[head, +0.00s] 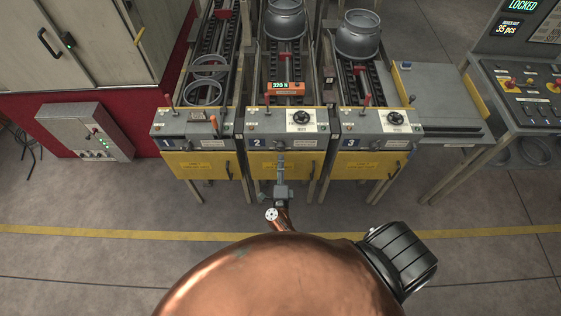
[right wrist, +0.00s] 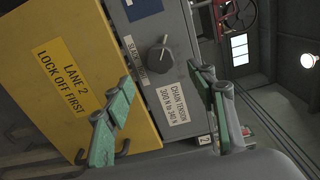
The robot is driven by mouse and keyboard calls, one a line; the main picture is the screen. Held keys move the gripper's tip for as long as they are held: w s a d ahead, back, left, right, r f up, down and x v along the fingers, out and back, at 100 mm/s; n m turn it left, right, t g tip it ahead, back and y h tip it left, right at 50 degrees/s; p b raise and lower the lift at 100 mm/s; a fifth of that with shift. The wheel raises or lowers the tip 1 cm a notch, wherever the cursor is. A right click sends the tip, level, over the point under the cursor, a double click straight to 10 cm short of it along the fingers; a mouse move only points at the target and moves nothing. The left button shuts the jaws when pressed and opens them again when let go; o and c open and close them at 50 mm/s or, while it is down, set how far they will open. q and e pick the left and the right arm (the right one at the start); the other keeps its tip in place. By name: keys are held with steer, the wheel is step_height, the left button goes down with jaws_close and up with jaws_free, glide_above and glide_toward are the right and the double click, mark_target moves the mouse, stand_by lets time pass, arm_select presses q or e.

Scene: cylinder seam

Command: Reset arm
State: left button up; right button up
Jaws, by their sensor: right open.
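My right gripper (head: 282,163) is in front of lane 2's yellow door panel (head: 260,165) in the head view. In the right wrist view its two green-padded fingers (right wrist: 160,105) are spread apart, with nothing between them. Beyond them are the yellow panel (right wrist: 65,85) reading "LANE 2 LOCK OFF FIRST", a dark knob (right wrist: 161,56) and a label (right wrist: 177,102) reading "CHAIN TENSION 300 N to 340 N". I cannot tell whether the fingers touch the front. My left gripper is not in view.
Lanes 1 (head: 195,125) and 3 (head: 375,125) flank lane 2, whose orange gauge (head: 285,88) shows 270 N. Grey cylinders (head: 358,36) stand on lanes 2 and 3. A control console (head: 530,95) is right. Floor (head: 90,200) in front is clear.

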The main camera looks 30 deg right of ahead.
stand_by(0.4)
steer(key=s+a+f+n+g+y, duration=0.25)
steer(key=s+f+n, duration=0.35)
steer(key=f, duration=0.4)
steer(key=s+a+f+n+g+y, duration=0.15)
steer(key=s+f+n+y, duration=0.25)
steer(key=s+f+n, duration=0.45)
steer(key=s+a+f+n+g+y, duration=0.1)
steer(key=s+a+f+n+y, duration=0.2)
steer(key=f, duration=0.9)
steer(key=s+d+f+n+g, duration=0.2)
steer(key=s+f+n+g, duration=0.1)
steer(key=s, duration=0.8)
steer(key=s+d+f+n+g, duration=0.2)
steer(key=s+f, duration=0.3)
steer(key=s, duration=0.6)
steer(key=s+d+f+n+g, duration=0.3)
steer(key=s+f+n+g, duration=0.1)
steer(key=s, duration=0.8)
steer(key=shift+f+b, duration=0.35)
steer(key=shift+f, duration=0.2)
